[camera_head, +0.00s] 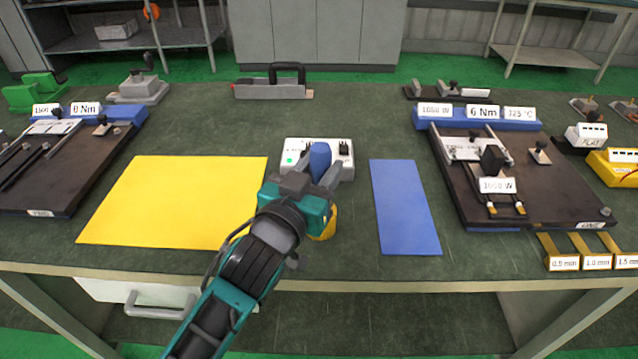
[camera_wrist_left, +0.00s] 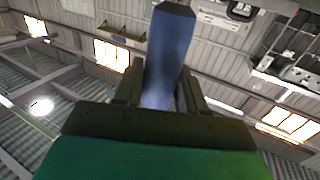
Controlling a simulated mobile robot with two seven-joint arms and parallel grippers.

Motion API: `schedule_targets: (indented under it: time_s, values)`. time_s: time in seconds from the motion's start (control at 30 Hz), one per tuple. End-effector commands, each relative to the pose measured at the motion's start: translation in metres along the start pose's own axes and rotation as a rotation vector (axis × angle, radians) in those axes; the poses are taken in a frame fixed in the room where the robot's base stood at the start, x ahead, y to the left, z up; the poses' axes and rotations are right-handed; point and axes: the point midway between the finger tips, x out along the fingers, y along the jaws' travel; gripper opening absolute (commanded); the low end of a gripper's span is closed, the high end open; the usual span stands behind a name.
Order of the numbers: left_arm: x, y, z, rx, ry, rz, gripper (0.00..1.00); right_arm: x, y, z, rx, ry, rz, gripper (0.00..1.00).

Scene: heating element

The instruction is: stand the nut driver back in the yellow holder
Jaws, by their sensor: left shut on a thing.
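The nut driver shows as a blue handle (camera_head: 320,158) standing about upright between the fingers of my left gripper (camera_head: 313,178). My left gripper is shut on it, over the middle of the table. In the left wrist view the blue handle (camera_wrist_left: 168,55) rises between the two dark fingers (camera_wrist_left: 160,92). The driver's lower part is hidden by the gripper. The yellow holder (camera_head: 327,226) shows only as a small rounded yellow part just below and behind the gripper. Whether the driver's tip is in the holder or above it I cannot tell. My right gripper is not in view.
A white box with a green light (camera_head: 291,158) stands right behind the gripper. A yellow mat (camera_head: 170,200) lies to the left and a blue mat (camera_head: 405,205) to the right, both bare. Dark fixture boards (camera_head: 560,190) stand at both sides.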

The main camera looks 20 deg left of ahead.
Motion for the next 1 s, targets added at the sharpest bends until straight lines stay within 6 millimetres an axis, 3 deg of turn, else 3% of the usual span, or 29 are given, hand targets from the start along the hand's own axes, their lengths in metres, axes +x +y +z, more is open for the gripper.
schedule_targets:
  time_s: [0.13, 0.57, 0.6, 0.83, 1.0]
  values:
    - [0.000, 0.000, 0.020, -0.002, 0.003, 0.000, 0.00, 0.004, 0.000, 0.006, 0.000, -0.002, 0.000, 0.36]
    - [0.000, 0.000, 0.025, -0.002, 0.004, 0.000, 0.00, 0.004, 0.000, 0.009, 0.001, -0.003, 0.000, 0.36]
    - [0.000, 0.000, 0.026, -0.002, 0.000, 0.000, 0.43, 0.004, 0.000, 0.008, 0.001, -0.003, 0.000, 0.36]
    - [0.000, 0.000, 0.026, -0.001, 0.000, 0.000, 0.65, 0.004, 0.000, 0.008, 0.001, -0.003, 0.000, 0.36]
    - [0.000, 0.000, 0.026, -0.001, 0.000, 0.000, 0.65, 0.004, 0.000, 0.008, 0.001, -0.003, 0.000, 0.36]
